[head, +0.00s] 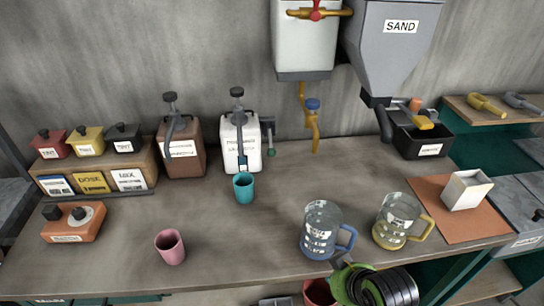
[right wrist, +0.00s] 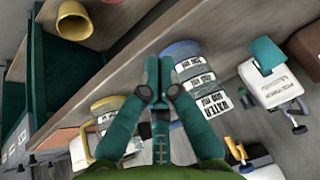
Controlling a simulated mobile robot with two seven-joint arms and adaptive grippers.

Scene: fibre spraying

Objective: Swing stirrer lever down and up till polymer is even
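The white dispenser (head: 241,145), its label too small to read surely, stands against the wall with a black-capped post on top. A dark grey lever (head: 268,136) is at its right side. A teal cup (head: 244,189) stands upright below its front spout. In the right wrist view the dispenser (right wrist: 284,88) and teal cup (right wrist: 266,54) are at the right. My right gripper (right wrist: 159,88) has its fingertips together with nothing visible between them. It is near the table's front edge, by the blue-handled jug (head: 320,232), well away from the lever. My left gripper is out of view.
A brown dispenser (head: 182,152) stands left of the white one. A pink cup (head: 170,246), a yellow-handled jug (head: 397,222) and a white square container (head: 466,190) on an orange mat (head: 430,190) are on the table. A sand hopper (head: 395,50) hangs above. The table middle is clear.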

